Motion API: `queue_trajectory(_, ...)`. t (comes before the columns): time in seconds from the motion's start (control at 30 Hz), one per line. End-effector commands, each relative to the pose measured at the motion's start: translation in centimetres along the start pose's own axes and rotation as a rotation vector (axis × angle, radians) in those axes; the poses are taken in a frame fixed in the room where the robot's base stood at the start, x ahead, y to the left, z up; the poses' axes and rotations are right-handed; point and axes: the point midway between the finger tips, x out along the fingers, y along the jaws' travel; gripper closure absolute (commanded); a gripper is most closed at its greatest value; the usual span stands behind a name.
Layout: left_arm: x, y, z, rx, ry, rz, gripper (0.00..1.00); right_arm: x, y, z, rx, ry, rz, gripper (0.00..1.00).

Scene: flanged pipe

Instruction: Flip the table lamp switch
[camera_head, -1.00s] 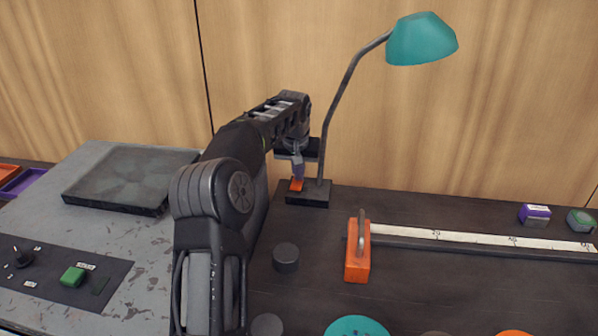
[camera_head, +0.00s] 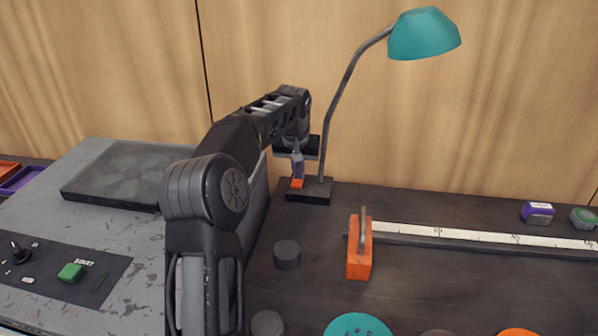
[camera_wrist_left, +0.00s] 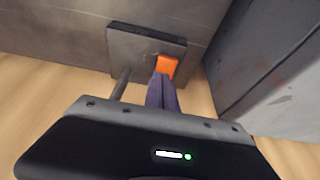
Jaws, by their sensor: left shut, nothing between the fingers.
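The table lamp has a teal shade (camera_head: 424,35) on a bent dark stem and a dark square base (camera_head: 316,191) at the back of the table. An orange switch (camera_head: 297,183) sits on the base, left of the stem. My left gripper (camera_head: 298,172) points down at the switch, its fingers shut and empty. In the left wrist view the shut purple fingertips (camera_wrist_left: 163,80) are right at the near edge of the orange switch (camera_wrist_left: 167,67); I cannot tell whether they touch it. The lamp base (camera_wrist_left: 137,47) also shows there. My right gripper is not in view.
Dark cylinders (camera_head: 287,255) stand in front. A wooden wall stands behind.

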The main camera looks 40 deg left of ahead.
Motion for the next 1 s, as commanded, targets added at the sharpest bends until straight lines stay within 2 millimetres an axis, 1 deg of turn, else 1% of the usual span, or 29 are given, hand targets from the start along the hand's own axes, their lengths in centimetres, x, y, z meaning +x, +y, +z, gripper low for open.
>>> queue_trajectory(0.03, -1.0, 0.0, -0.3, 0.000, 0.001, 0.000, 1.00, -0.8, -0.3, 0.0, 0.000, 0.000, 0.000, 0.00)
queue_trajectory(0.17, -3.2, -0.1, -0.7, 0.000, 0.001, 0.000, 1.00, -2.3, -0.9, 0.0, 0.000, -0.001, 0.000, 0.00)
queue_trajectory(0.2, -4.0, -0.1, -0.8, 0.001, 0.000, 0.000, 1.00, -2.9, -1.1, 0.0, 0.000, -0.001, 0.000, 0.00)
queue_trajectory(0.23, -4.4, -0.1, -0.8, 0.001, 0.000, 0.000, 1.00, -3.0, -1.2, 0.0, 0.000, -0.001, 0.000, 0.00)
queue_trajectory(0.27, -4.5, 0.0, -0.6, 0.001, 0.002, 0.000, 1.00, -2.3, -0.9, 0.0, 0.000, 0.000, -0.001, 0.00)
queue_trajectory(0.5, -9.7, 0.0, -0.6, 0.002, 0.003, 0.001, 1.00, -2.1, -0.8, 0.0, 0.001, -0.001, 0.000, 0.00)
queue_trajectory(0.6, -11.3, 0.0, -0.5, 0.002, 0.001, 0.001, 1.00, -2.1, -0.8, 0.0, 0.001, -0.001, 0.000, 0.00)
queue_trajectory(0.7, -12.6, 0.0, -0.6, 0.002, 0.001, 0.001, 1.00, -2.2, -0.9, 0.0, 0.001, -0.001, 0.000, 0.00)
queue_trajectory(0.8, -13.2, -0.1, -0.5, 0.001, -0.001, 0.000, 1.00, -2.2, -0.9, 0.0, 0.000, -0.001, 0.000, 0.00)
queue_trajectory(1.0, -13.3, -0.1, -0.5, 0.001, -0.001, 0.000, 1.00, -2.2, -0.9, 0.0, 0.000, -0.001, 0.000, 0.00)
